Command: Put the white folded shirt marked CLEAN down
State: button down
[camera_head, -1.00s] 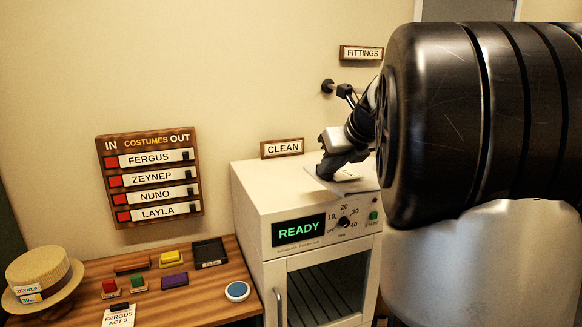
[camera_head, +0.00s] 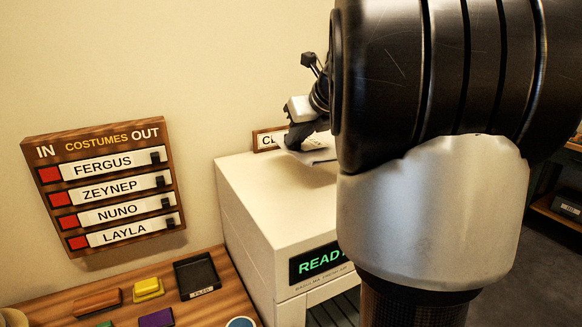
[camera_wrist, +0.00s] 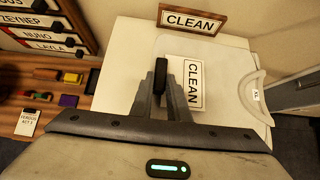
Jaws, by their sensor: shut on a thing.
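The white folded shirt (camera_wrist: 222,72) is in my gripper, with a CLEAN label and a small XL tag showing in the wrist view. My gripper (camera_wrist: 163,72) is shut on the shirt's near left part, and it also shows in the head view (camera_head: 292,143). The shirt is over the top of the white cabinet (camera_head: 260,185), near the CLEAN sign (camera_wrist: 192,20). In the head view only a thin edge of the shirt (camera_head: 318,157) shows, slightly tilted and seemingly just above the cabinet top. My arm hides the rest.
The cabinet's front has a green READY display (camera_head: 318,262). A wooden table (camera_head: 225,290) to its left holds a black tray (camera_head: 197,276) and coloured blocks. The IN/OUT costume board (camera_head: 105,185) hangs on the wall. The left part of the cabinet top is bare.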

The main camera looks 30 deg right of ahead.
aim_at(300, 151)
notch_tip(300, 151, down, 4)
jog(key=shift+s+f+b, duration=0.15)
jog(key=shift+f+b, duration=0.05)
jog(key=shift+b, duration=0.2)
jog(key=shift+f+b, duration=0.5)
jog(key=shift+f, duration=1.55)
jog(key=c, duration=1.7)
grip_release()
